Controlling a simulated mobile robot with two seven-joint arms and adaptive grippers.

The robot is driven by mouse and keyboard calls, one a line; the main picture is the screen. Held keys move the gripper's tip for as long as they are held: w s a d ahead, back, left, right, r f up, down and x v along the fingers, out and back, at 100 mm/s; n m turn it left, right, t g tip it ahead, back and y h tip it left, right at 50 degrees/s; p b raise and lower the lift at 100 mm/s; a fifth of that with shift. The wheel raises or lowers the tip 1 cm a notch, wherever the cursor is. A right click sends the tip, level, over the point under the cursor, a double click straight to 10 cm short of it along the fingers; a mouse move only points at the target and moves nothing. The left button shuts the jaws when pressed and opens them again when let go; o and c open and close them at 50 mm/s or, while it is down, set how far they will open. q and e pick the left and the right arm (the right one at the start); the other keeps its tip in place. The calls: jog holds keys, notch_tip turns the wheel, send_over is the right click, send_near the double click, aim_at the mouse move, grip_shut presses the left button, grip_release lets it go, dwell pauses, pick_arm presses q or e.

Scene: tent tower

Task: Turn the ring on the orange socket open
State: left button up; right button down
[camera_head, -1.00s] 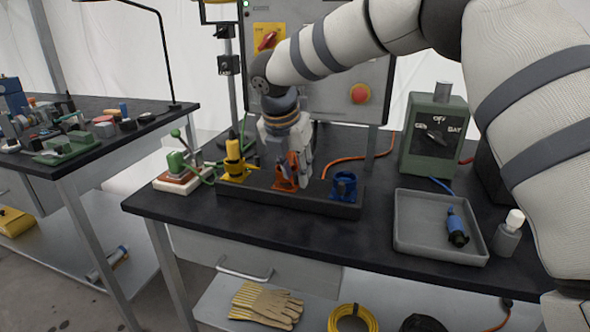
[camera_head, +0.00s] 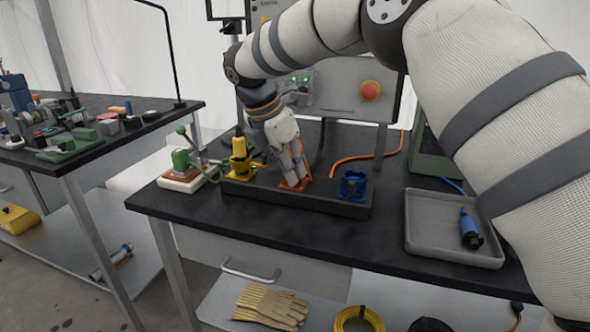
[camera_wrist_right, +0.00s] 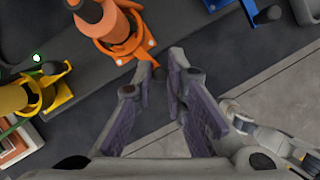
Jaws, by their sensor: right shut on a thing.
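The orange socket (camera_head: 291,185) stands in the middle of a dark block, between a yellow and a blue socket. My right gripper (camera_head: 298,180) comes down over it and hides much of it in the head view. In the right wrist view the orange socket (camera_wrist_right: 120,45) has an orange plug (camera_wrist_right: 92,15) standing in it. An orange lever of its ring (camera_wrist_right: 147,68) points towards my fingertips. My left gripper is not in view.
The yellow socket (camera_head: 240,172) holds a yellow plug. The blue socket (camera_head: 353,184) looks empty. A grey tray (camera_head: 425,238) holds a blue plug (camera_head: 470,227). A green-handled lever device (camera_head: 182,167) stands at the left. The bench front is clear.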

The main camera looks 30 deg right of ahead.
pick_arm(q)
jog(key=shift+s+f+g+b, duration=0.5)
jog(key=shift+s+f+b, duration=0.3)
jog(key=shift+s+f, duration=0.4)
pick_arm(e)
jog(key=shift+w+a+f+m+g, duration=0.1)
jog(key=shift+w+a+m+g, duration=0.25)
jog(key=shift+m, duration=0.4)
jog(key=shift+w+a+f+m+g, duration=0.1)
jog(key=shift+w+a+m+g, duration=0.2)
jog(key=shift+m, duration=0.45)
jog(key=shift+r, duration=0.1)
jog(key=c, duration=1.6)
grip_release()
jog(key=shift+c, duration=0.2)
jog(key=v, duration=0.7)
jog(key=shift+r, duration=0.25)
jog(key=shift+a, duration=0.15)
